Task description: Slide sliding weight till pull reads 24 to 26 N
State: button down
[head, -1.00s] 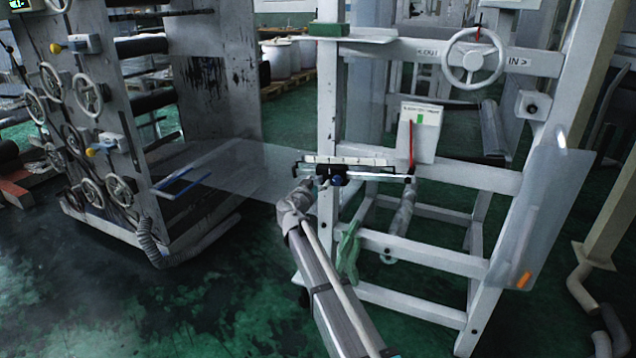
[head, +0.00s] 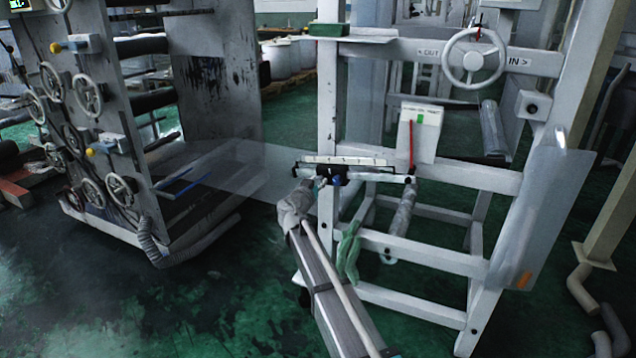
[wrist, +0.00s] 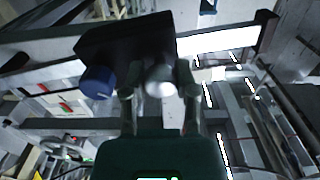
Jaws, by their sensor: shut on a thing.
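The sliding weight is a dark block (head: 325,171) with a blue knob (head: 337,180), on a light horizontal bar (head: 380,177) below a white scale strip (head: 350,160). In the wrist view, the dark block (wrist: 125,42) fills the upper middle, with its blue knob (wrist: 97,82) to the left of my fingers. My gripper (wrist: 160,88) is shut on a pale round part (wrist: 160,78) of the weight. In the head view, my gripper (head: 318,183) is small and partly hides the weight. No pull reading is legible.
A white box (head: 423,128) with a green mark stands near the bar's right end, beside a red upright piece (head: 411,147). A handwheel (head: 473,56) is above. A clear panel (head: 545,205) stands right. A green glove (head: 348,252) hangs near my arm.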

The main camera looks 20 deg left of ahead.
aim_at(345, 178)
jog(key=d, duration=0.5)
jog(key=d+r+p, duration=0.1)
jog(key=d, duration=0.2)
jog(key=shift+s+r, duration=0.1)
jog(key=shift+s, duration=0.2)
jog(key=shift+c, duration=1.8)
grip_release()
jog(key=shift+a, duration=0.1)
jog(key=s, duration=1.2)
jog(key=shift+a, duration=0.45)
